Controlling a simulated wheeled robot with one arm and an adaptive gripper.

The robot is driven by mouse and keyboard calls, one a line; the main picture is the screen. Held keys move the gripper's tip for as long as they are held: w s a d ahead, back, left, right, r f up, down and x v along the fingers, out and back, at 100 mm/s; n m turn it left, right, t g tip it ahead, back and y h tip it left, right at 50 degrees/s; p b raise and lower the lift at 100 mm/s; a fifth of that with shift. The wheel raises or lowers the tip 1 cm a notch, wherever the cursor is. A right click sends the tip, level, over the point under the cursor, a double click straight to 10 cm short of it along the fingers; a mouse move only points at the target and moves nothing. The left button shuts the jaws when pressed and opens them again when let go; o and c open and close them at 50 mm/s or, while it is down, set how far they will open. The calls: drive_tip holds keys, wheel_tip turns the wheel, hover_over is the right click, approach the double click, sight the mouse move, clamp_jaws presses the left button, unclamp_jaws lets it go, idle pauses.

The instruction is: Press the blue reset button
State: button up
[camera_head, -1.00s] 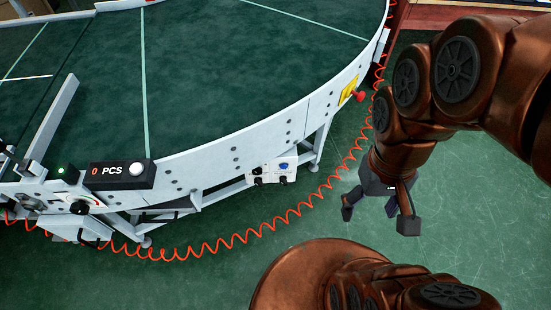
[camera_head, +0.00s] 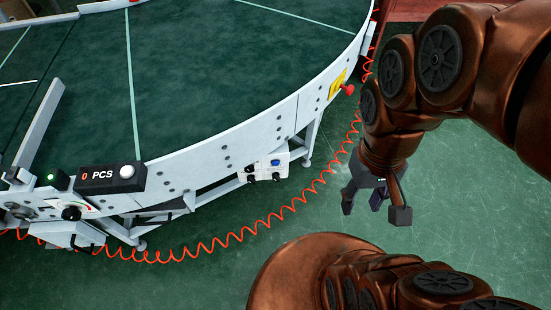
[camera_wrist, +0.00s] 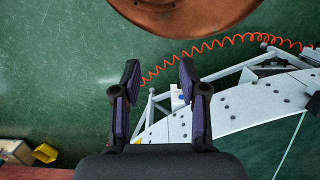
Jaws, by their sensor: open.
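The blue reset button (camera_head: 275,163) sits on top of a small white control box (camera_head: 264,169), which is mounted low on the outer side of the curved conveyor. The box also carries dark knobs. My gripper (camera_head: 374,205) is open and empty, to the right of the box and apart from it, over the green floor. In the wrist view my gripper's two fingers (camera_wrist: 159,75) are spread, and the white box (camera_wrist: 178,97) shows between and beyond them, partly covered by the right finger.
The conveyor (camera_head: 235,150) curves along the left and top. A coiled orange cable (camera_head: 240,236) runs along the floor between it and my gripper. A red button (camera_head: 347,89) sticks out at the upper right rim. A counter box (camera_head: 110,178) reads 0 PCS. Green floor is free below.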

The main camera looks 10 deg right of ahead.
clamp_jaws()
idle(1.4)
